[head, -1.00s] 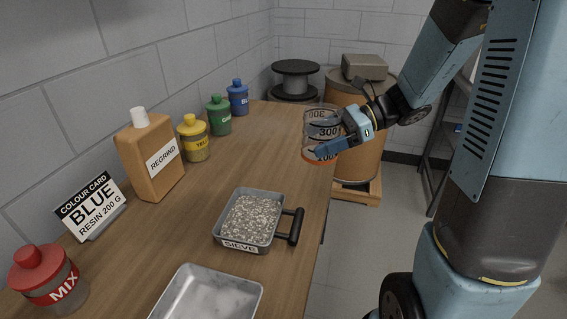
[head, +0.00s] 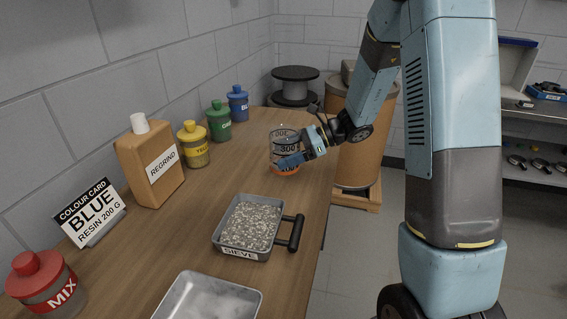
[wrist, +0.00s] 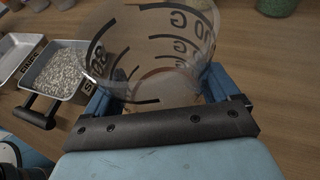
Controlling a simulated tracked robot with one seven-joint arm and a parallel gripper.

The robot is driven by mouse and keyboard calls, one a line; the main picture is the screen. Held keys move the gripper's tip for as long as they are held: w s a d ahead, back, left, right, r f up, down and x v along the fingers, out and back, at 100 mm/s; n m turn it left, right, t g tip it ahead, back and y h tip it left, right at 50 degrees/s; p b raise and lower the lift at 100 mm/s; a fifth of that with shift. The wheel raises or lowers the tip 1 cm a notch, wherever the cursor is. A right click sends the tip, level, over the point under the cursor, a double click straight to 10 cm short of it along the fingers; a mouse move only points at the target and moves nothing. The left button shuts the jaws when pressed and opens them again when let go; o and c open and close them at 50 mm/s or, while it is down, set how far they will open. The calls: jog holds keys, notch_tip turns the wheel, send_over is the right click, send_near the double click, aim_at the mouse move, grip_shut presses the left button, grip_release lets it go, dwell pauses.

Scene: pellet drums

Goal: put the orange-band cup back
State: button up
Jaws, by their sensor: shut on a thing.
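The orange-band cup (head: 285,150) is clear, with dark measuring marks and an orange band near its base. In the head view it is upright at the far right part of the bench, by the right edge. My gripper (head: 290,160) is shut on it from the right. In the wrist view the cup (wrist: 150,50) fills the space between the blue fingers of my gripper (wrist: 160,95). I cannot tell whether its base touches the bench top.
A sieve tray of pellets (head: 216,241) with a black handle sits nearer on the bench, and a metal tray (head: 256,296) is in front of it. Coloured bottles, including a blue one (head: 238,104), line the wall. A drum (head: 360,150) stands beyond the bench edge.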

jog(key=shift+w+a+f, duration=0.2)
jog(key=shift+w+f, duration=0.05)
jog(key=shift+f, duration=1.65)
jog(key=o, duration=1)
jog(key=shift+f, duration=0.1)
